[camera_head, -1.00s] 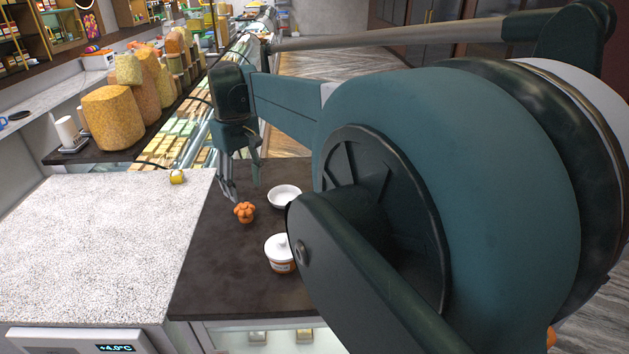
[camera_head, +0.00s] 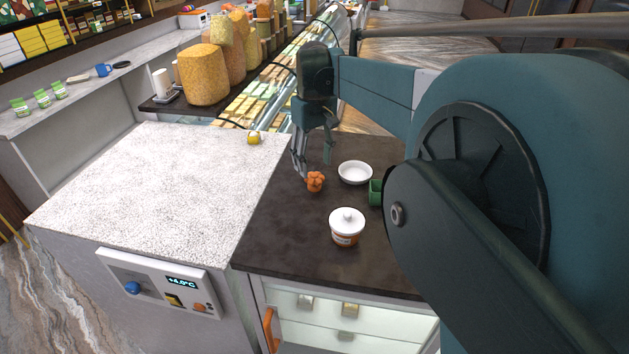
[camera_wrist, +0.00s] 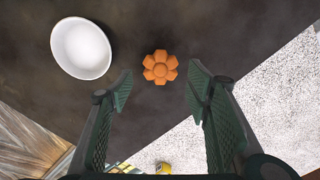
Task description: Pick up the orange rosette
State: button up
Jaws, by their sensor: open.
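The orange rosette (camera_head: 315,182) is a small flower-shaped piece on the dark counter top (camera_head: 290,232). My gripper (camera_head: 313,172) is open above the counter, just behind the rosette in the head view. In the wrist view the rosette (camera_wrist: 160,67) lies ahead of and roughly midway between the two spread fingers of my gripper (camera_wrist: 160,82). Nothing is held between the fingers. The rosette is fully visible in the wrist view and does not appear to be touched.
A white bowl (camera_head: 355,173) stands right of the rosette. A green cup (camera_head: 376,193) and a lidded white jar (camera_head: 347,227) are nearby. A speckled white counter (camera_head: 160,180) adjoins on the left, with a small yellow item (camera_head: 253,138) on it.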

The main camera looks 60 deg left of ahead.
aim_at(314, 174)
jog(key=shift+f+p, duration=0.4)
jog(key=shift+f, duration=2.2)
jog(key=c, duration=0.8)
